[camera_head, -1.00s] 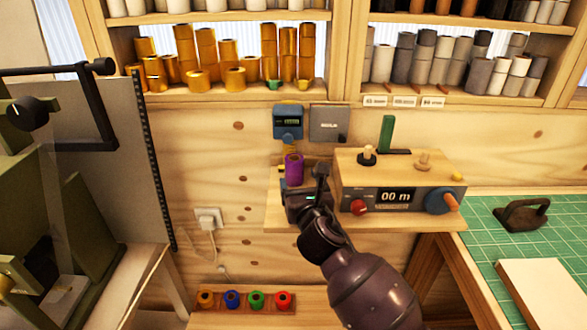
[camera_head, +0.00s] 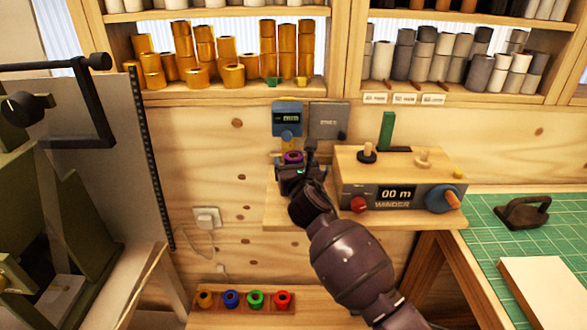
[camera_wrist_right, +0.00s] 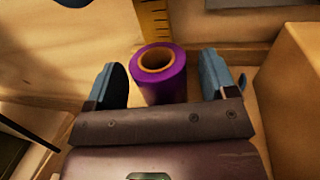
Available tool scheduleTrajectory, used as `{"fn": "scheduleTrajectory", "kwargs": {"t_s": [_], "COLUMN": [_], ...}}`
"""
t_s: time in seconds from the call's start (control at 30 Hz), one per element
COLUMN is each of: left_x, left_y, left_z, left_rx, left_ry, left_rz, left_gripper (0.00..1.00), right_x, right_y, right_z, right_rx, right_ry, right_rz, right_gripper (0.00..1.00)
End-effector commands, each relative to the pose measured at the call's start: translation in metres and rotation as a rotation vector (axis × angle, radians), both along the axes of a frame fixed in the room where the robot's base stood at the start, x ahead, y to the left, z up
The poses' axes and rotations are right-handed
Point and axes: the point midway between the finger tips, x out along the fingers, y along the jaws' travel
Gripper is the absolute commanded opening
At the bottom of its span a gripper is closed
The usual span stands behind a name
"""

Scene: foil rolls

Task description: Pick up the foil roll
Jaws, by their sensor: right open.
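A purple foil roll (camera_head: 293,157) with a tan core stands upright on the small wooden wall shelf (camera_head: 268,214), left of the winder. In the head view my right gripper (camera_head: 299,168) is in front of it and hides its lower part. In the right wrist view the roll (camera_wrist_right: 163,78) stands between the two open fingers of the right gripper (camera_wrist_right: 168,82), with a gap on each side. Its lower part is hidden there by the gripper body. My left gripper is not in view.
The winder box (camera_head: 400,180) with knobs and pegs stands close on the right. A blue meter (camera_head: 287,118) and a grey plate (camera_head: 328,120) are on the wall behind. Several coloured rolls (camera_head: 256,299) sit in a low rack. Shelves above hold gold and grey rolls.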

Motion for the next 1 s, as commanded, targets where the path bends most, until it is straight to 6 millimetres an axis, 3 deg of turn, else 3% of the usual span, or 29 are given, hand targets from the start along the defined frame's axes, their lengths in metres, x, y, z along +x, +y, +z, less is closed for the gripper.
{"fn": "scheduleTrajectory", "kwargs": {"t_s": [0.1,0.5,0.77,1.0], "left_x": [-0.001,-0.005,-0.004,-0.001], "left_y": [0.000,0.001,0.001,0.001], "left_z": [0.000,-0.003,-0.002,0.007], "left_rx": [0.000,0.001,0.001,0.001], "left_ry": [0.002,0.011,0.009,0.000], "left_rz": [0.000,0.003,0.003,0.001], "left_gripper": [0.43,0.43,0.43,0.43], "right_x": [0.000,0.000,0.000,0.000], "right_y": [0.000,0.000,0.000,-0.001], "right_z": [0.000,0.000,0.003,0.028], "right_rx": [0.000,0.000,0.000,-0.002], "right_ry": [0.000,0.000,-0.001,-0.005], "right_rz": [0.000,0.000,0.000,0.000], "right_gripper": [0.78,0.17,0.17,0.17]}}
